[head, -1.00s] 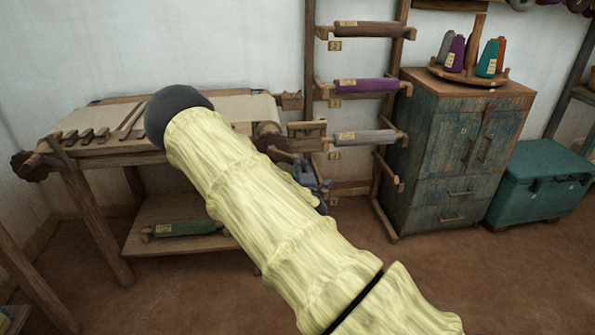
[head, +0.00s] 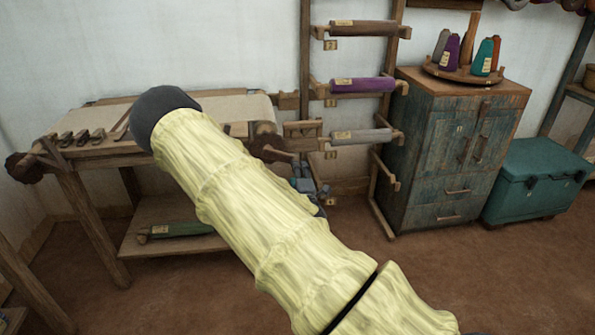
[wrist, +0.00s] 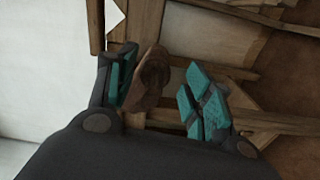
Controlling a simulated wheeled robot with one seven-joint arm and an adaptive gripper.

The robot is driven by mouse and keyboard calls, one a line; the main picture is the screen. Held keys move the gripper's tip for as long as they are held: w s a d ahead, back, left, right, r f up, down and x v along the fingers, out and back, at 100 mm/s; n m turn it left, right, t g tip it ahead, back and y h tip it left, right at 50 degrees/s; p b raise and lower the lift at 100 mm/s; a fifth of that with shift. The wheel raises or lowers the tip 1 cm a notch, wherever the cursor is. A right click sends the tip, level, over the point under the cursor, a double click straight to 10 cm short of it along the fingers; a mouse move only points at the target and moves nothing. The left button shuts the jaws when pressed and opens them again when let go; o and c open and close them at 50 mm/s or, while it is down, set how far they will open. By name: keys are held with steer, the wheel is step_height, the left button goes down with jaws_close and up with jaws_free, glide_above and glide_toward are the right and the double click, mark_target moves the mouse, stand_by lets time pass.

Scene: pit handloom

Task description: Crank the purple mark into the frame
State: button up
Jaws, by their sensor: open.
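The loom's frame (head: 95,158) stands at the left with pale cloth (head: 225,108) on top, partly hidden behind my arm. I cannot make out a purple mark on the cloth. A dark wooden crank wheel (head: 266,149) with a handle sits at the loom's right end. My gripper (head: 308,186) is just below and right of that wheel, partly hidden by my arm. In the wrist view my gripper (wrist: 165,88) is open, its teal pads apart. A brown wooden piece (wrist: 150,78), seemingly part of the crank, shows between them, closer to the left finger; contact is unclear.
A wall rack holds a brown roll (head: 362,28), a purple roll (head: 362,85) and a grey roll (head: 361,136). A worn cabinet (head: 450,150) and a teal chest (head: 538,180) stand right. A green roll (head: 180,230) lies on the loom's low shelf. Floor in front is clear.

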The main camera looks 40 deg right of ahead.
steer(key=v, duration=0.8)
steer(key=shift+s, duration=0.2)
steer(key=s+a+f+m+g+y, duration=0.1)
steer(key=s+a+f+m+g, duration=0.15)
steer(key=s+a+f, duration=0.4)
steer(key=s+a+f+m+g+y, duration=0.2)
steer(key=s+f+g, duration=0.15)
steer(key=f, duration=0.65)
steer(key=s+a+f+m+g+y, duration=0.1)
steer(key=s+a+f+m+g, duration=0.2)
steer(key=s+f, duration=0.4)
steer(key=s+a+f+m+g+y, duration=0.25)
steer(key=s+a+f, duration=0.45)
steer(key=a, duration=0.4)
steer(key=s+a+g+y, duration=0.3)
steer(key=s+a+g, duration=0.1)
steer(key=s+a, duration=0.75)
step_height(320, 180, up, 14)
steer(key=d+p, duration=0.1)
steer(key=p, duration=1.4)
steer(key=shift+r+m, duration=0.2)
steer(key=shift+m, duration=0.2)
steer(key=shift+w, duration=0.1)
